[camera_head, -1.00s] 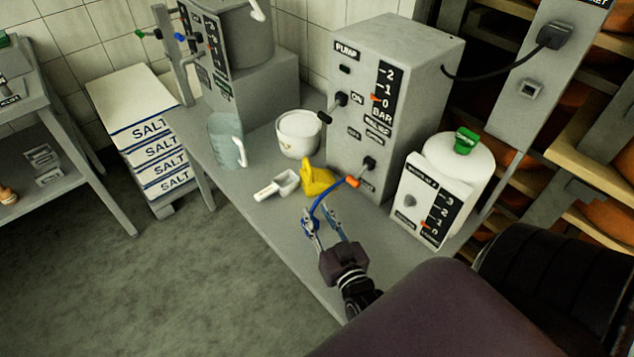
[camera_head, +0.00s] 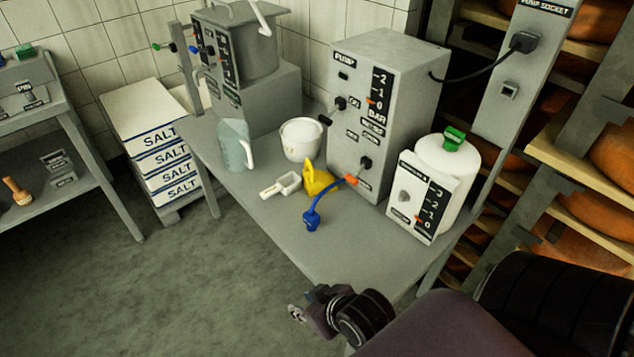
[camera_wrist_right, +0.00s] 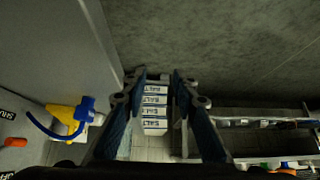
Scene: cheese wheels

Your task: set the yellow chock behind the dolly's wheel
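The yellow chock (camera_head: 320,180) sits on the grey table, beside the pump box and partly behind a blue hose (camera_head: 313,217). It also shows at the left of the right wrist view (camera_wrist_right: 66,113), where the hose's blue end overlaps it. My right gripper (camera_head: 296,314) is past the table's near edge, apart from the chock. In the right wrist view its fingers (camera_wrist_right: 159,78) are apart with nothing between them. My left gripper is not in view.
The pump box (camera_head: 350,120), a white bowl (camera_head: 301,140), a scoop (camera_head: 280,186), a clear jug (camera_head: 234,147) and a white canister (camera_head: 450,165) crowd the table (camera_head: 290,235). Cheese shelves (camera_head: 570,165) stand at the right. The floor (camera_head: 190,300) at lower left is clear.

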